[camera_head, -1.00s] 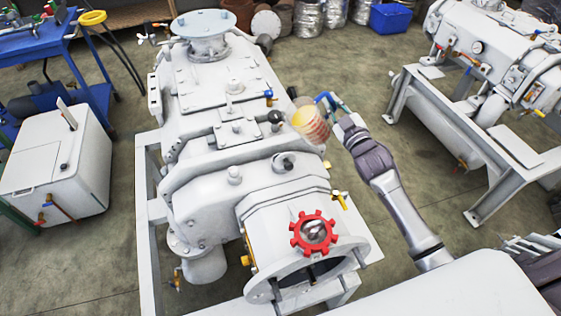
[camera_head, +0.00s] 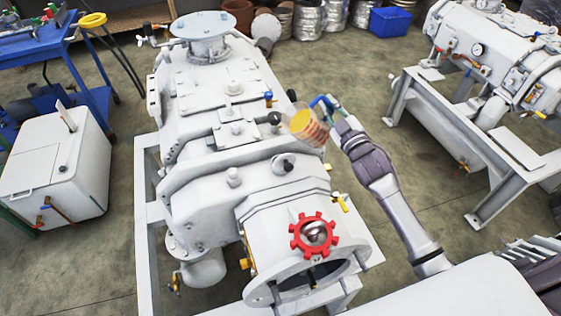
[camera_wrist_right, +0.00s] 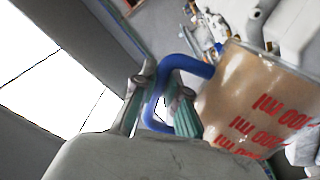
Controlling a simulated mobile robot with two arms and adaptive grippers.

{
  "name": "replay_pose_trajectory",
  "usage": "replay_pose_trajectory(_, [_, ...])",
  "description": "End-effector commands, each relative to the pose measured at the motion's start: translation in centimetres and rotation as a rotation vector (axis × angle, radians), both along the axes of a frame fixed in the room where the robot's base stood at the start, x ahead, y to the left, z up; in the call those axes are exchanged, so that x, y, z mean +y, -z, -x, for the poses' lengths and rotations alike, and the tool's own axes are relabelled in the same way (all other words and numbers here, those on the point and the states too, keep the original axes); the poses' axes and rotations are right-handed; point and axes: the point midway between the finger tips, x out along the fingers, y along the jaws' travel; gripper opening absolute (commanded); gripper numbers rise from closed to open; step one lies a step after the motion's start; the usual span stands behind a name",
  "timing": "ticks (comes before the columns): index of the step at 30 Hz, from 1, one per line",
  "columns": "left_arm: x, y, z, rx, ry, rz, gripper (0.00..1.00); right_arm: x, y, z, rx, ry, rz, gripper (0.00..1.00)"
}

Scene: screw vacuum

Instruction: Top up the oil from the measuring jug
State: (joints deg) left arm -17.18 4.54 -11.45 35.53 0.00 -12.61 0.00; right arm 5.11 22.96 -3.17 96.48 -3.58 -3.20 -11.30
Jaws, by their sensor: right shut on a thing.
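The measuring jug (camera_head: 306,126) is clear with red markings, a blue handle and yellow oil inside. My right gripper (camera_head: 332,108) is shut on the blue handle and holds the jug in the air by the right side of the grey vacuum pump (camera_head: 215,150). The jug is tilted, its mouth towards the pump. In the right wrist view the jug (camera_wrist_right: 265,100) shows large red "ml" print, with my right gripper (camera_wrist_right: 160,110) around its handle. A dark round knob (camera_head: 275,117) on the pump sits just left of the jug. I cannot see whether oil is flowing. My left gripper is out of view.
A red handwheel (camera_head: 313,233) stands on the pump's near end. A second grey machine (camera_head: 500,60) on a frame is at the right. A white cabinet (camera_head: 60,165) and blue workbench (camera_head: 50,45) are at the left. Floor between the machines is clear.

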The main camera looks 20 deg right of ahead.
Motion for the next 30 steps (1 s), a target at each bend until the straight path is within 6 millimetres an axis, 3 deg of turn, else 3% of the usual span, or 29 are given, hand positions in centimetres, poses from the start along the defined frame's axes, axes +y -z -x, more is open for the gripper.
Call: replay_pose_trajectory(30, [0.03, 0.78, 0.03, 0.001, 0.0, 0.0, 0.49, 0.68, -0.83, 0.13, -0.032, -0.001, 0.108, 0.0])
